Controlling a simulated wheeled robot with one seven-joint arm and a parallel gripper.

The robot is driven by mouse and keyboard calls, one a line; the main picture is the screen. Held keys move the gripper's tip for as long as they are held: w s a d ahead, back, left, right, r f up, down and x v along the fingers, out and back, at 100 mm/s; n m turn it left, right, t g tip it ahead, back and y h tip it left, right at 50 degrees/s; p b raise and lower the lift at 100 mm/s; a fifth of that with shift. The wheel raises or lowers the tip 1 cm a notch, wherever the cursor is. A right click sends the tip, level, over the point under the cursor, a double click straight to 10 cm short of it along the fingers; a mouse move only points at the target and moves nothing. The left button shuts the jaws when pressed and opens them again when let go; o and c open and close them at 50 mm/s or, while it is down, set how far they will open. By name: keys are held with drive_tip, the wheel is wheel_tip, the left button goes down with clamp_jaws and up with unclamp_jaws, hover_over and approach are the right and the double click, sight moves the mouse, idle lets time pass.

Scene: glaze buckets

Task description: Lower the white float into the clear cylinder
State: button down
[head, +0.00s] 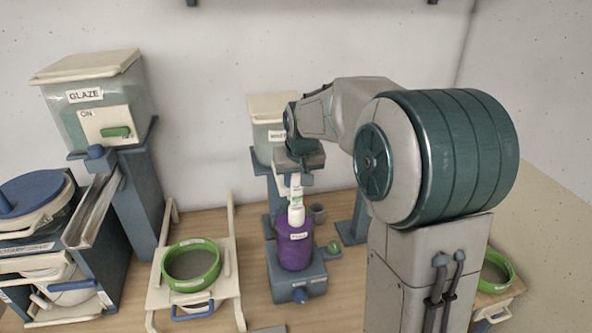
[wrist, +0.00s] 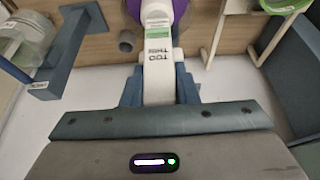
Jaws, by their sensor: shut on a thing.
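The white float (head: 296,190) is an upright stem with a wider white lower part and green and black markings. It also shows in the wrist view (wrist: 158,42), with "TOO THIN" lettering. My gripper (head: 297,179) is shut on its upper stem; the fingers show on both sides in the wrist view (wrist: 159,90). The cylinder (head: 295,248) looks filled with purple and stands on a blue-grey base. The float's lower end overlaps the cylinder's top in the head view; I cannot tell how far inside it is. Purple (wrist: 160,8) shows beyond the float in the wrist view.
A small grey cup (head: 318,213) stands behind the cylinder. A green-rimmed sieve (head: 192,265) sits on a cream frame to the left. A glaze tank (head: 90,105) with a chute stands at far left. Another labelled tank (head: 268,125) stands behind my gripper.

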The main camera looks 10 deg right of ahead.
sight(296, 206)
drive_tip(key=shift+f+b, duration=0.4)
drive_tip(key=shift+f, duration=2.05)
drive_tip(key=shift+f+b, duration=1.7)
drive_tip(key=shift+f, duration=1.15)
